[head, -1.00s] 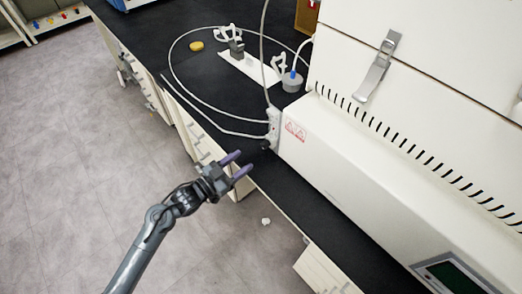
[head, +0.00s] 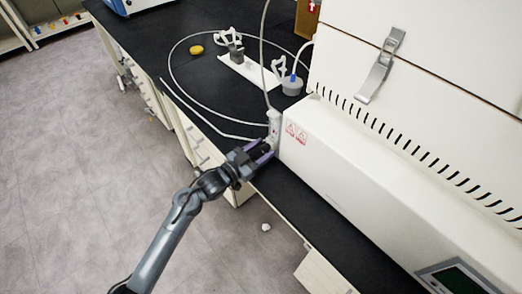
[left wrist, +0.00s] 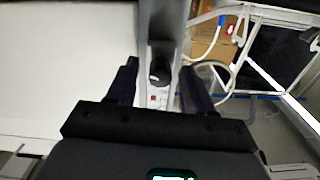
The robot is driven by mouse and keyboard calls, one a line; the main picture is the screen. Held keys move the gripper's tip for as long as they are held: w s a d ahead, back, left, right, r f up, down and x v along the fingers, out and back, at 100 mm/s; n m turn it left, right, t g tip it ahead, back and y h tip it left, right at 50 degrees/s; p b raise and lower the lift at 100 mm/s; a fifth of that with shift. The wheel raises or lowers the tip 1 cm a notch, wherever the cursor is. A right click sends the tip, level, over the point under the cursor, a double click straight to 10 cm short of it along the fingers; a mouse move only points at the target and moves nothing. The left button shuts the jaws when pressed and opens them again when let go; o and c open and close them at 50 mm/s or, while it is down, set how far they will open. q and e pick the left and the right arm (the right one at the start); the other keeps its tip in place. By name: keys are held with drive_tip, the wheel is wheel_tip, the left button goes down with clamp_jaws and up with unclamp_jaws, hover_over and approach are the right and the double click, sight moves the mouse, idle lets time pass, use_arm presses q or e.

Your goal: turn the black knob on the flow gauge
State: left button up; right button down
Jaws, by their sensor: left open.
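The flow gauge (head: 274,122) is a slim white upright body at the left end of the large white machine, by the bench edge. Its black knob (left wrist: 160,70) shows in the left wrist view on the gauge's pale face. My left gripper (head: 264,152) is open at the gauge's lower part. In the left wrist view its two dark fingers stand apart, one on each side of the knob, with gaps visible. In the head view the fingers partly hide the knob. I cannot tell whether either finger touches it. My right gripper is not in view.
The white machine (head: 345,165) fills the right side. A thin hose loops over the black bench (head: 150,55). A yellow object (head: 196,50), a white tray (head: 245,72) and a grey-capped vessel (head: 291,85) stand behind. Open floor lies to the left.

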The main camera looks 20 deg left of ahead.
use_arm(q)
clamp_jaws()
drive_tip(key=shift+r+n+p, duration=0.25)
drive_tip(key=shift+n+p, duration=0.35)
drive_tip(key=shift+p, duration=0.4)
drive_tip(key=n+p, duration=0.7)
drive_tip(key=p, duration=0.1)
drive_tip(key=shift+n+p, duration=0.3)
drive_tip(key=shift+p, duration=0.1)
drive_tip(key=n+p, duration=0.2)
drive_tip(key=shift+a+n, duration=0.1)
drive_tip(key=shift+n, duration=0.3)
drive_tip(key=n+p, duration=0.2)
drive_tip(key=n, duration=0.1)
drive_tip(key=shift+f+n, duration=0.1)
drive_tip(key=shift+n, duration=0.2)
drive_tip(key=n+p, duration=0.2)
drive_tip(key=n, duration=0.1)
drive_tip(key=shift+f+n+p, duration=0.15)
drive_tip(key=shift+n+p, duration=0.35)
drive_tip(key=shift+n, duration=1.2)
